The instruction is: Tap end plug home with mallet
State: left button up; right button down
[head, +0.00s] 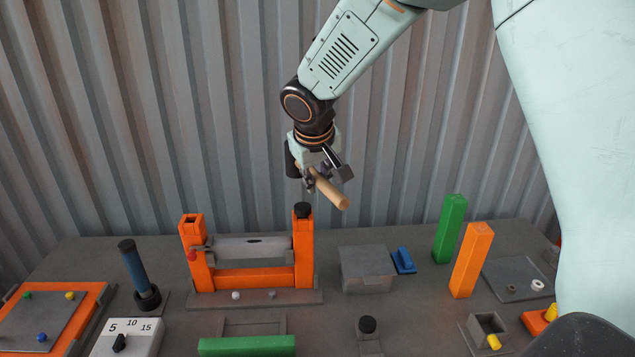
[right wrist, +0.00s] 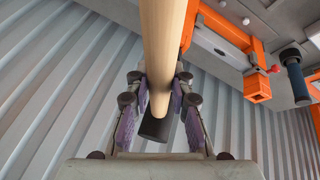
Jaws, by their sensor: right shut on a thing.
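My right gripper (head: 322,178) is shut on the pale wooden handle (head: 333,193) of the mallet, in the air above the orange frame. In the right wrist view the handle (right wrist: 162,45) runs between the fingers of the gripper (right wrist: 158,105). A dark cylinder (right wrist: 155,127) at its end looks like the mallet's head. A black end plug (head: 302,210) sits on top of the frame's right orange post (head: 302,245) and stands above its rim. The gripper is above the plug, apart from it. How deep the plug sits is hard to tell. My left gripper is out of view.
The left post (head: 193,240) has an open hollow top and a red knob. A blue-handled tool (head: 132,268) stands left. A grey box (head: 366,268), a green post (head: 450,228) and an orange post (head: 471,260) stand right. A corrugated wall (head: 150,110) rises behind.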

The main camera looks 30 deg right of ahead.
jog(key=shift+d+f, duration=0.25)
jog(key=shift+d, duration=0.05)
jog(key=shift+f+b, duration=3.95)
jog(key=shift+f, duration=0.55)
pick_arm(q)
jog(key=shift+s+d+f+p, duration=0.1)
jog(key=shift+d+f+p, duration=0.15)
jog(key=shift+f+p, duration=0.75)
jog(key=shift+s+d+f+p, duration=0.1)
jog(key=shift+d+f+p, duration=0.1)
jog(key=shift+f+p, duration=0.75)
pick_arm(e)
jog(key=shift+s+d+r, duration=0.15)
jog(key=shift+r, duration=1.05)
jog(key=shift+s+d+r, duration=0.1)
jog(key=shift+s+r, duration=0.05)
jog(key=shift+r, duration=1)
